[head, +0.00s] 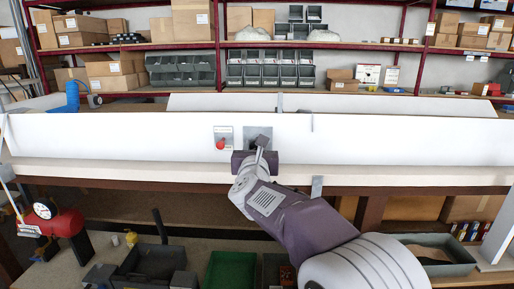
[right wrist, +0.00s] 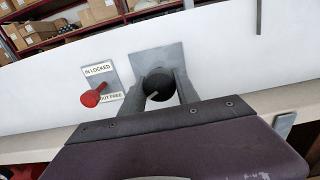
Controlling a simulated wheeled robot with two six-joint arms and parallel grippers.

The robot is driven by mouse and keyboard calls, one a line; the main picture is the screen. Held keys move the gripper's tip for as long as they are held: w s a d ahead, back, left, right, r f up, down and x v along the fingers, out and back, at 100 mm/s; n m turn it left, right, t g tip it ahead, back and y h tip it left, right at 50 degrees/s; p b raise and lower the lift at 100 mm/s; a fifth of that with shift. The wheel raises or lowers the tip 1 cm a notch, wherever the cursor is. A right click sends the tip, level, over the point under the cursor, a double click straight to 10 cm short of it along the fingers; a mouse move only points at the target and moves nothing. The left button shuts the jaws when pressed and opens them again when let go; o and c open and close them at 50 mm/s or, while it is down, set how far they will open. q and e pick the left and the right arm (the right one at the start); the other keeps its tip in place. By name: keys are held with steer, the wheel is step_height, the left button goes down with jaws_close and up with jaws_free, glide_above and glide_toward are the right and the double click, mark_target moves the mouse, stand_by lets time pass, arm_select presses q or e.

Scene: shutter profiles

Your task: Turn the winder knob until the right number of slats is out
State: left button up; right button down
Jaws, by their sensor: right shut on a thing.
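The dark round winder knob (right wrist: 158,86) sits on a grey square plate (right wrist: 150,58) fixed to a long white upright panel (head: 400,145). My right gripper (right wrist: 162,88) has one finger on each side of the knob and is shut on it. A light pointer mark shows on the knob's face. In the head view my right gripper (head: 262,146) covers most of the knob and part of its plate. Pale strips (head: 215,102) show behind the panel's top edge; I cannot tell whether they are slats. My left gripper is out of view.
Left of the knob is a red lever (right wrist: 92,97) on a plate reading "IN LOCKED" and "OUT FREE". Shelves with boxes and grey bins (head: 268,75) stand behind. Below are a green crate (head: 231,270) and a red device with a dial (head: 48,217).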

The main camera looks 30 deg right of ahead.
steer(key=n, duration=0.4)
steer(key=shift+n, duration=0.3)
steer(key=n+p, duration=0.1)
steer(key=n, duration=0.4)
steer(key=shift+d+n, duration=0.1)
steer(key=shift+n, duration=0.2)
steer(key=n+p, duration=0.2)
steer(key=n, duration=0.3)
steer(key=shift+r, duration=0.1)
steer(key=n+p, duration=0.2)
steer(key=n, duration=0.3)
steer(key=shift+n, duration=0.4)
steer(key=c, duration=0.9)
jaws_free()
